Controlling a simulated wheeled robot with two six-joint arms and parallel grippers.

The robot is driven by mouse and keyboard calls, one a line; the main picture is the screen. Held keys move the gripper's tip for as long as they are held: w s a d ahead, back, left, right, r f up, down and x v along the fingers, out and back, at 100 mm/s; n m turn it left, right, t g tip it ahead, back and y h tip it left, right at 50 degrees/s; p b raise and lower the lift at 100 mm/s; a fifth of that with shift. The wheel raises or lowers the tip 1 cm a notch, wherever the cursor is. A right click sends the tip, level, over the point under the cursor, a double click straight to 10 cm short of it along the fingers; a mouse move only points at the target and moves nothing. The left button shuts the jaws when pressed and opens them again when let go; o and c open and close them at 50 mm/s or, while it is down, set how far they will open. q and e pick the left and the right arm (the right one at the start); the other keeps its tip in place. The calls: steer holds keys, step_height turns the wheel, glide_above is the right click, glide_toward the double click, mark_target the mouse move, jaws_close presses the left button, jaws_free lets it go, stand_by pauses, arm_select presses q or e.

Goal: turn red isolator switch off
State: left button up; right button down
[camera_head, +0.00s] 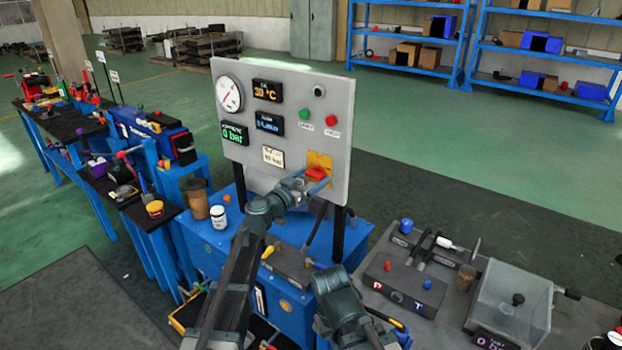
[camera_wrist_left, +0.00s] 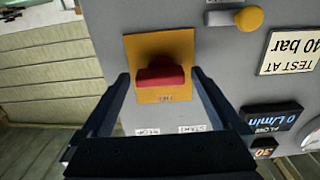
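The red isolator switch (camera_head: 316,173) sits on a yellow plate (camera_head: 320,158) at the lower right of the grey upright panel (camera_head: 290,130). In the left wrist view the red handle (camera_wrist_left: 160,76) lies crosswise on its yellow plate (camera_wrist_left: 170,45). My left gripper (camera_head: 312,185) is at the panel in front of the switch. In the left wrist view my left gripper (camera_wrist_left: 160,80) is open, with one finger on each side of the handle and gaps visible between. My right arm's wrist (camera_head: 342,298) is low in front of the blue bench; its fingertips cannot be made out.
The panel also carries a gauge (camera_head: 228,95), displays, and green (camera_head: 304,114) and red (camera_head: 331,120) buttons. A yellow knob (camera_wrist_left: 249,18) is near the switch. A brown cup (camera_head: 197,198) and white jar (camera_head: 218,217) stand left. A grey bench (camera_head: 400,300) with fittings stands right.

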arm_select(q)
steer(key=c, duration=1.2)
steer(key=n, duration=0.4)
steer(key=shift+n, duration=0.3)
steer(key=n, duration=0.4)
steer(key=shift+n, duration=0.3)
steer(key=n, duration=0.4)
steer(key=shift+a+r+n, duration=0.1)
steer(key=shift+n, duration=2.2)
